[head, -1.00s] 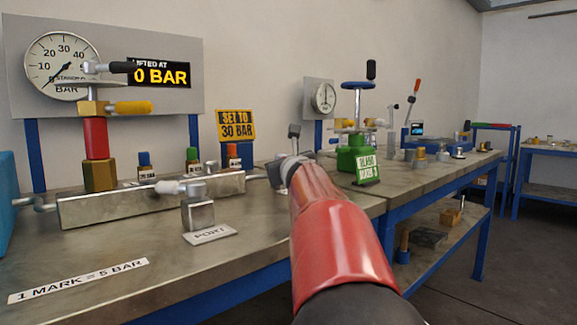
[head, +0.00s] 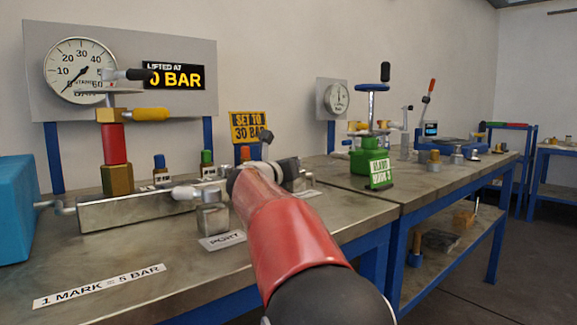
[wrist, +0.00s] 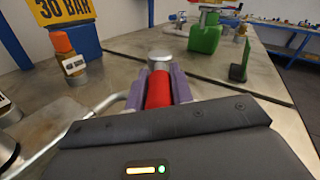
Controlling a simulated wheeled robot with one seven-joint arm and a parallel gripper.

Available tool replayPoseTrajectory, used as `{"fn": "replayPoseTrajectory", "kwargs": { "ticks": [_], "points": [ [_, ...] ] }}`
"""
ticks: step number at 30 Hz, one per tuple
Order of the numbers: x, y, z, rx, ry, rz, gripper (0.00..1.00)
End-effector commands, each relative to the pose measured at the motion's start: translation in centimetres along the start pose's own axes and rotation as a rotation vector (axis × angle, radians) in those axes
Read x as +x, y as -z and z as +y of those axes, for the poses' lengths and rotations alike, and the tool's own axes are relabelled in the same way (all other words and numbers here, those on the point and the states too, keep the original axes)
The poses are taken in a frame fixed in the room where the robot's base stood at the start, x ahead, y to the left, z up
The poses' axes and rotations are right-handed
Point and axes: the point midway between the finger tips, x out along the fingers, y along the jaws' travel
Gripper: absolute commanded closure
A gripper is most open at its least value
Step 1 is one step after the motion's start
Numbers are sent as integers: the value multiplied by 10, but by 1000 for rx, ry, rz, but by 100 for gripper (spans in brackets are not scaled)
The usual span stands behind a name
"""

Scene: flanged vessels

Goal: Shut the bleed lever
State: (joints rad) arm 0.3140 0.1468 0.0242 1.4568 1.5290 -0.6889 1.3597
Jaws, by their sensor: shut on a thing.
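My gripper (wrist: 160,78) has its two purple fingers closed on the sides of a red cylindrical grip (wrist: 158,92) in the wrist view. I take this grip to be the bleed lever's handle. A round grey metal post (wrist: 160,58) stands just beyond it. In the head view my red arm covers the lever, and the gripper's fingers are hidden. The steel manifold block (head: 135,207) runs along the bench to the left of my arm.
The pressure gauge (head: 80,70) and display (head: 173,76) are on the back panel. A red and brass valve with a yellow handle (head: 149,114) stands on the left. A green vessel (head: 370,158) stands to the right.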

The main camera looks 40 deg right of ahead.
Motion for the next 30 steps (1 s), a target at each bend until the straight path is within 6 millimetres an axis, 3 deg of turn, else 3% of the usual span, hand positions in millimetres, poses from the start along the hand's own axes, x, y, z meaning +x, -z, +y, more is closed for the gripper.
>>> {"fn": "replayPoseTrajectory", "kwargs": {
  "ticks": [10, 11, 15, 24, 30],
  "points": [
    [0, -3, 0, 1, -1, -5, 100],
    [0, -3, 0, 2, -1, -5, 73],
    [0, -2, 0, 1, -1, -4, 55],
    [0, -3, -1, 0, 1, -2, 55],
    [0, -28, -7, 2, 2, -4, 55]
  ]
}}
